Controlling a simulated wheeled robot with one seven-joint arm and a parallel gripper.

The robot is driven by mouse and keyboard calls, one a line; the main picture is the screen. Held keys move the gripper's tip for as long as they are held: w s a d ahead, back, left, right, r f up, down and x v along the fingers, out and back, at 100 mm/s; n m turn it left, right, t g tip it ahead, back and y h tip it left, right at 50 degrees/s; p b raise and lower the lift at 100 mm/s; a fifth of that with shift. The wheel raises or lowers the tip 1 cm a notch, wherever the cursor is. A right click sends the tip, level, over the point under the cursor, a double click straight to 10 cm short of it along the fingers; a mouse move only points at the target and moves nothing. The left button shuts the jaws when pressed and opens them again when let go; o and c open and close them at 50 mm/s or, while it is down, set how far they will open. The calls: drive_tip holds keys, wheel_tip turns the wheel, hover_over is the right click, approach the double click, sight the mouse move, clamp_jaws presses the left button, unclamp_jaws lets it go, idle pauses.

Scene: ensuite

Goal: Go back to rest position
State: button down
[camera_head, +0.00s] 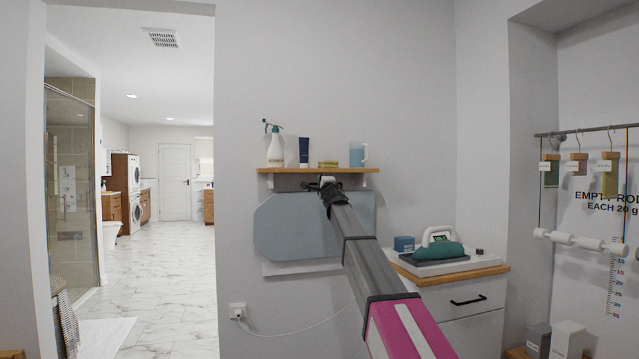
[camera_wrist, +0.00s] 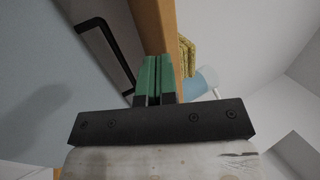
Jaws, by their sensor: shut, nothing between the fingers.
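My gripper (camera_head: 327,182) is at the end of my outstretched arm, just below the wooden wall shelf (camera_head: 290,170) and in front of the upper part of a blue-grey wall panel (camera_head: 290,230). In the wrist view, the two green fingers of my gripper (camera_wrist: 156,62) are together with nothing between them. The shelf edge (camera_wrist: 158,25) runs close beside the fingers. A black bar handle (camera_wrist: 103,38) is to their left, apart from them, by the blue-grey panel (camera_wrist: 45,70). I cannot tell from the views whether the fingers touch the shelf.
The shelf holds a spray bottle (camera_head: 275,150), a dark tube (camera_head: 304,151), a yellow sponge (camera_head: 328,164) and a blue cup (camera_head: 357,154). A drawer cabinet (camera_head: 465,305) with an iron-like device (camera_head: 440,247) stands at right. Rods hang from a rail (camera_head: 590,131). An open doorway is at left.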

drive_tip(key=s+d+f+n+g+h, duration=0.1)
drive_tip(key=s+d+f+g+h, duration=0.35)
drive_tip(key=f, duration=1.05)
drive_tip(key=s+d+f+n+g+h, duration=0.15)
drive_tip(key=s+d+f, duration=0.5)
drive_tip(key=f, duration=0.75)
drive_tip(key=s+d+f+n+g+h, duration=0.25)
drive_tip(key=s+d+f, duration=0.3)
drive_tip(key=f, duration=0.95)
drive_tip(key=s+d+f+n+g, duration=0.3)
drive_tip(key=s+f+g, duration=0.4)
drive_tip(key=s+f, duration=0.85)
drive_tip(key=s+f+n+g, duration=0.3)
drive_tip(key=s+f, duration=0.2)
drive_tip(key=s, duration=0.5)
drive_tip(key=s+d+f+n+g+y, duration=0.1)
drive_tip(key=s+f+n+g, duration=0.2)
drive_tip(key=s+f, duration=0.3)
drive_tip(key=s, duration=0.5)
drive_tip(key=shift+d+f, duration=0.15)
drive_tip(key=shift+g, duration=0.25)
